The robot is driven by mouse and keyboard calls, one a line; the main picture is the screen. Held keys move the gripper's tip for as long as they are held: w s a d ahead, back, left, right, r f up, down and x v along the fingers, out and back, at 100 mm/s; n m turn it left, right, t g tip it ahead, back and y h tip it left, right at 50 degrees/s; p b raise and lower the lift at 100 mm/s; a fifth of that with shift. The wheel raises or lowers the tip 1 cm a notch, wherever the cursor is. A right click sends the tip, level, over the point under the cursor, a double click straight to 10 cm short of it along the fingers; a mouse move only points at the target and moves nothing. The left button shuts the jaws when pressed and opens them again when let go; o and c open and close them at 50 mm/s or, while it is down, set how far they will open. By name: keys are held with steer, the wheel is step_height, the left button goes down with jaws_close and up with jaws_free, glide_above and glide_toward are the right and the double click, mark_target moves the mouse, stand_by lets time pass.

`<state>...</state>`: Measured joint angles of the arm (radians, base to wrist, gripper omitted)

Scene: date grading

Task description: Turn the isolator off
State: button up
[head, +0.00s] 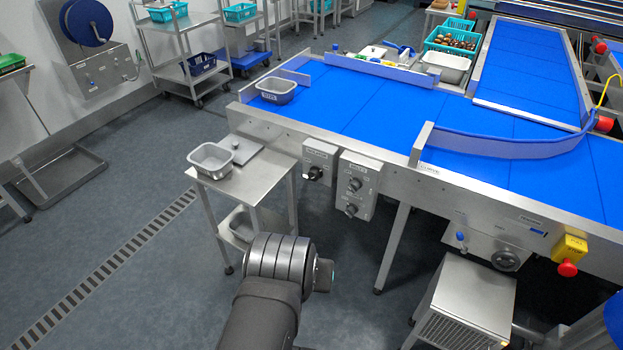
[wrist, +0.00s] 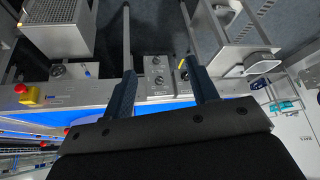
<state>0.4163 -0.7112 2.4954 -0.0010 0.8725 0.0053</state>
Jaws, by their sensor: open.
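On the conveyor's front side, a grey box with a black rotary knob (head: 315,173) looks like the isolator; its small label is too blurred to read surely. Just right of it hangs a grey control box (head: 369,184) with two dark knobs, which also shows in the wrist view (wrist: 158,75). My gripper (wrist: 160,72) is open and empty, its two dark fingers spread towards the panel. The likely isolator is mostly hidden by the right finger in the wrist view; a yellow bit shows beside that finger. In the head view my fingers cannot be made out.
A steel side table (head: 262,178) with a grey tub (head: 211,160) stands left of the boxes. A conveyor leg is below them. A yellow box with a red button (head: 568,268) and a steel cabinet (head: 470,300) are to the right. Open floor lies at left.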

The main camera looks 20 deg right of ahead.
mark_target(311, 179)
steer(key=shift+o, duration=0.3)
steer(key=w+d+r+m+t, duration=0.2)
steer(key=w+r, duration=0.5)
steer(key=w, duration=0.4)
steer(key=shift+w+d+t+h, duration=0.2)
steer(key=shift+d+t+h, duration=0.1)
steer(key=shift+d+t, duration=0.6)
steer(key=w+d+r+m+t+h, duration=0.1)
steer(key=w+d+r+m+t, duration=0.1)
steer(key=w+d+r, duration=0.4)
steer(key=w+d+f+h, duration=0.15)
steer(key=w+f, duration=0.35)
steer(key=w, duration=0.6)
steer(key=w+a+f+h, duration=0.1)
steer(key=w+f+h, duration=0.1)
steer(key=w+f, duration=0.5)
steer(key=w+a+f+h, duration=0.1)
steer(key=w+f+h, duration=0.1)
steer(key=w+f, duration=0.6)
steer(key=s+a+f+n+t+h, duration=0.1)
steer(key=s+a+f+h, duration=0.15)
steer(key=f, duration=0.75)
steer(key=s+a+f+n+t+h, duration=0.1)
steer(key=s+a+f, duration=0.2)
steer(key=f, duration=0.7)
steer(key=x, duration=1.7)
steer(key=shift+w+f, duration=0.1)
steer(key=shift+w, duration=0.2)
steer(key=shift+c, duration=0.4)
